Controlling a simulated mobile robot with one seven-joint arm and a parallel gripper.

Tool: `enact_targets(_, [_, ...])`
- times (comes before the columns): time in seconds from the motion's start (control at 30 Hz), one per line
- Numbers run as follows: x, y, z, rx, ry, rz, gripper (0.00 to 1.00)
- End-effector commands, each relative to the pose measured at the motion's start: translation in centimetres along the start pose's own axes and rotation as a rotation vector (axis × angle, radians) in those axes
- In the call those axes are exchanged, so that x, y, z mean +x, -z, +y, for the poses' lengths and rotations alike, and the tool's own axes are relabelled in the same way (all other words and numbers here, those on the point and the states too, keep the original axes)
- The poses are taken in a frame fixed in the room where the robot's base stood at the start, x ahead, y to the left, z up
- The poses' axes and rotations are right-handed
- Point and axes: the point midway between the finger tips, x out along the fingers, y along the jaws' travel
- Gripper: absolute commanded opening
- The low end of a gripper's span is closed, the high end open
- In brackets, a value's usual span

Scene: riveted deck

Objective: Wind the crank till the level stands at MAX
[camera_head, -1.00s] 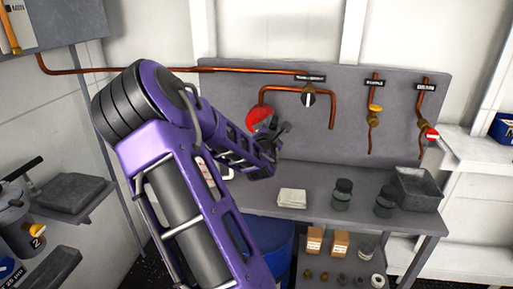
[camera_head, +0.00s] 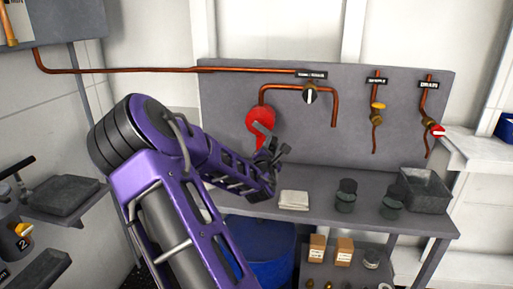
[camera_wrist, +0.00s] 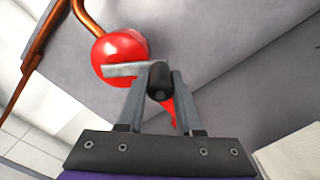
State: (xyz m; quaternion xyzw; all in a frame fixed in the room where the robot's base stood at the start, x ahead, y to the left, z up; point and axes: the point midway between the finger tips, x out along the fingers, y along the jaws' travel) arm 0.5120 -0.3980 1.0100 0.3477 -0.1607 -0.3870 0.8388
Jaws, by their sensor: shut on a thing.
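The crank has a round red hub (camera_head: 259,119) on the grey back panel, with a short grey crank arm (camera_wrist: 133,69) reaching out from it. In the wrist view the dark crank handle (camera_wrist: 160,82) sits between the two fingers of my gripper (camera_wrist: 161,100), which is shut on it. In the head view my gripper (camera_head: 270,153) is just below and right of the hub, partly hidden by my purple arm. A piece of red shows behind the fingers in the wrist view.
Below, the bench carries a folded white cloth (camera_head: 293,200), two dark jars (camera_head: 346,195) and a grey bin (camera_head: 426,190). A blue drum (camera_head: 262,245) stands underneath. A shelf with equipment is at left.

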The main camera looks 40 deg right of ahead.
Motion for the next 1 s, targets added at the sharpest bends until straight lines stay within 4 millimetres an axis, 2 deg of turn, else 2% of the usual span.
enact_targets(0.1, [-0.1,2.0,-0.2,-0.002,0.000,0.004,0.00])
enact_targets(0.23, [0.0,3.4,-0.1,-0.002,-0.001,0.003,0.00])
enact_targets(0.43, [0.0,4.3,0.4,-0.003,0.002,0.003,0.00])
enact_targets(0.73, [-0.1,7.2,2.5,-0.003,0.001,0.005,0.00])
enact_targets(1.0, [-0.1,7.7,2.7,-0.002,0.002,0.007,0.00])
